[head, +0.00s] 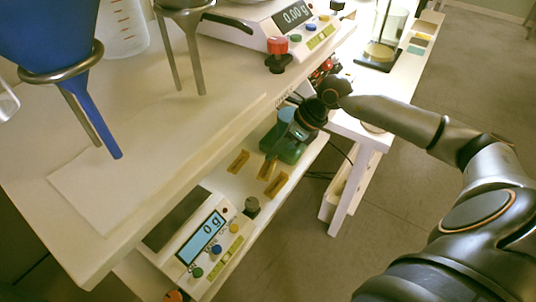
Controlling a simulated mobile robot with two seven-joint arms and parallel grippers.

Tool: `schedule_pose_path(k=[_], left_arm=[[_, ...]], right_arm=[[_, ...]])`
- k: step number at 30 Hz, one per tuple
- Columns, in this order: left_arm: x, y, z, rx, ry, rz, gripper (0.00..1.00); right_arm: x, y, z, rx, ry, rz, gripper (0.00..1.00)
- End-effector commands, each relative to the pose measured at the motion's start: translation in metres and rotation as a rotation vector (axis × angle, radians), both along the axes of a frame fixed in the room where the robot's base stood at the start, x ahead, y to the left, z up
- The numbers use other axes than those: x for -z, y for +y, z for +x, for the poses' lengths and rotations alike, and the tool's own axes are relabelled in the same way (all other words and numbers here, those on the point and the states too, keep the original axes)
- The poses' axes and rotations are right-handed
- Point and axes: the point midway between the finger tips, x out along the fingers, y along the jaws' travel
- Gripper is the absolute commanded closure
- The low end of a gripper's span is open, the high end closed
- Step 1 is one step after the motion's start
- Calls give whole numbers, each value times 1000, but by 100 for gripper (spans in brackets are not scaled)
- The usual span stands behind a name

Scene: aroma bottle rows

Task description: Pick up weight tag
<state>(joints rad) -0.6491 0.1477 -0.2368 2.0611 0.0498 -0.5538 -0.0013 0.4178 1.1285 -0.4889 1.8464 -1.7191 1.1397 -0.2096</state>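One is at the left (238,162), one in the middle (267,169) and one at the right (277,185). My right gripper (276,150) reaches in from the right and points down at the middle tag. Its fingertips are small and dark against a green object, so I cannot tell whether they are apart, shut or touching the tag. My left gripper is not in view.
A green container (292,150) stands behind the tags. A scale (207,240) reading 0 g sits in front of them. The upper shelf (150,205) overhangs at left, with a blue funnel (88,110) and another scale (265,22). A side table (350,130) stands behind.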

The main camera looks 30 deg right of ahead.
Motion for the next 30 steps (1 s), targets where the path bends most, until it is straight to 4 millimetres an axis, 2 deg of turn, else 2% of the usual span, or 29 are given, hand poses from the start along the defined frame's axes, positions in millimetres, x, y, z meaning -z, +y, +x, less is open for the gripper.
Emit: schedule_pose_path(k=[1, 3, 9, 30], left_arm=[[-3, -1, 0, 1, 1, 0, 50], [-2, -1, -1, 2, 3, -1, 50], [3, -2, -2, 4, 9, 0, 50], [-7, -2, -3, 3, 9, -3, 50]], right_arm=[[-15, -3, -12, -4, -1, -10, 100], [-29, -4, -24, -2, 0, -10, 100], [-40, -6, -52, 0, 4, -8, 100], [-61, -9, -94, 0, 1, -4, 100]])
